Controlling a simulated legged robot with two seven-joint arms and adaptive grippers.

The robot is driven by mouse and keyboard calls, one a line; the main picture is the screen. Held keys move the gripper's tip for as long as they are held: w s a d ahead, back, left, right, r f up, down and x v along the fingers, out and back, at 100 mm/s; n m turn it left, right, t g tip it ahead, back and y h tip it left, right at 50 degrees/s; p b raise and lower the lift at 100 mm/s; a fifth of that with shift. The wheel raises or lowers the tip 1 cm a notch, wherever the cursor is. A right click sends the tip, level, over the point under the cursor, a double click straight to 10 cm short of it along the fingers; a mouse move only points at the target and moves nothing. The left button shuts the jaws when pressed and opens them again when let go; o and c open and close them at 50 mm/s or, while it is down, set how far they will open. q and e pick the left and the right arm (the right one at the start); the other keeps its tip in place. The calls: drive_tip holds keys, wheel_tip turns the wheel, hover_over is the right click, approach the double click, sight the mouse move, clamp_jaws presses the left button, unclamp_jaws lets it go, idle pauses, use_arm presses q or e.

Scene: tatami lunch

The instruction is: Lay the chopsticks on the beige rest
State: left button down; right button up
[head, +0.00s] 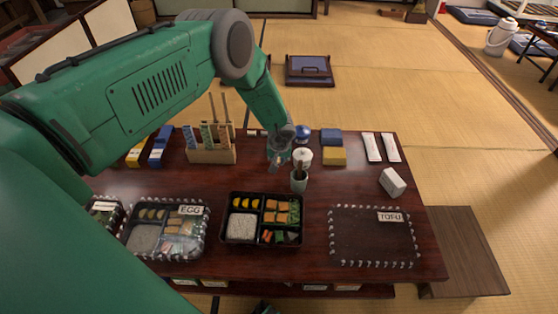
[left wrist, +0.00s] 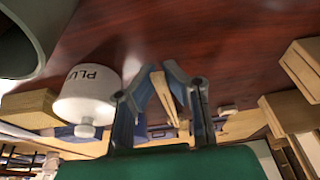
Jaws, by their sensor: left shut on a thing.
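My left gripper (head: 276,158) is over the back middle of the dark table, just left of the white jar. In the left wrist view its two fingers (left wrist: 160,78) are closed in on pale wooden sticks (left wrist: 163,92), which look like the chopsticks. They show between the fingers; their full length is hidden. In the head view the gripper hides them. Small pale blocks (head: 251,132) lie at the table's back edge; I cannot tell whether one is the beige rest. My right gripper is not in view.
A wooden caddy (head: 211,156) stands on the left. Bento boxes (head: 225,239) and a tofu tray (head: 334,259) line the front.

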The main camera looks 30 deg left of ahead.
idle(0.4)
use_arm(q)
drive_tip(key=c, duration=1.6)
unclamp_jaws()
drive_tip(key=shift+o, duration=0.3)
drive_tip(key=o, duration=0.4)
drive_tip(key=shift+r+p, duration=2.35)
drive_tip(key=shift+r, duration=1.2)
